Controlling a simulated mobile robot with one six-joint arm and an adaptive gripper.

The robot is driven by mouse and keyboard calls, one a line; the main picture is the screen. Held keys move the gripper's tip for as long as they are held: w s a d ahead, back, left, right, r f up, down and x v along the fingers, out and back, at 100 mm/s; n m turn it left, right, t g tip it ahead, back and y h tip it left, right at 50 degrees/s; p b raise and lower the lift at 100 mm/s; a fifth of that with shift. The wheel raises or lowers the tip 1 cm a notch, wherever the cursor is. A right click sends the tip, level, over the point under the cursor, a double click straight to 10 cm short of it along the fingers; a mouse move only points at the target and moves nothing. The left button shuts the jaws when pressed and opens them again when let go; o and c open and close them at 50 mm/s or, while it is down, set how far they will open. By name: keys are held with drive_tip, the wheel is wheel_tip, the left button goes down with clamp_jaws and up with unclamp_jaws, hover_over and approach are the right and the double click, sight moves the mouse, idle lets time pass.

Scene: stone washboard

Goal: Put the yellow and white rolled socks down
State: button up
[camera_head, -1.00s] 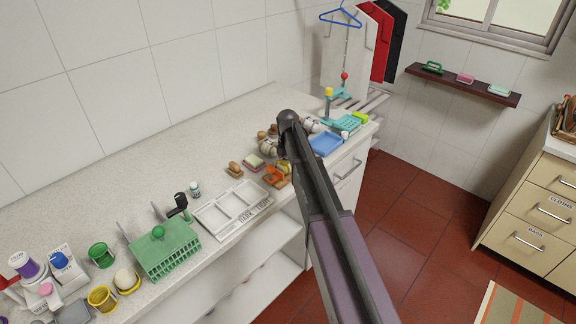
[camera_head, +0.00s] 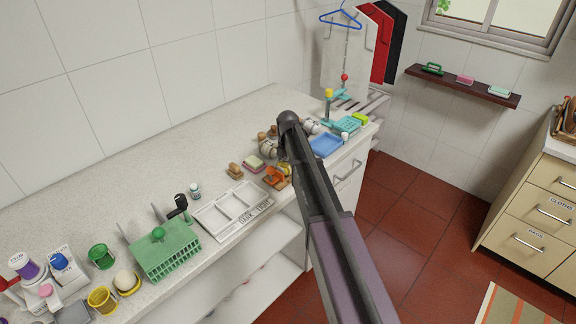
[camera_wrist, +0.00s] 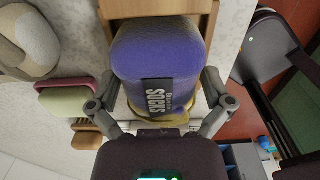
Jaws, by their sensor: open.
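In the wrist view, a yellow band (camera_wrist: 172,119) shows at the lower end of a purple roll labelled SOCKS (camera_wrist: 160,52). It may be part of the yellow and white rolled socks; most of it is hidden behind the purple roll and my wrist. My gripper (camera_wrist: 160,92) is open, with one finger on each side of the lower end of the purple roll and the yellow band. Whether a finger touches them is unclear. In the head view my arm hides the gripper.
A green and pink sponge (camera_wrist: 66,98) and a beige-grey rounded object (camera_wrist: 26,42) lie to the left. The counter's back has free room.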

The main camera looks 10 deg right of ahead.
drive_tip(key=shift+r+p, duration=5.85)
drive_tip(key=shift+r, duration=0.15)
drive_tip(key=s+m, duration=2.5)
drive_tip(key=s, duration=0.4)
drive_tip(key=shift+d, duration=0.15)
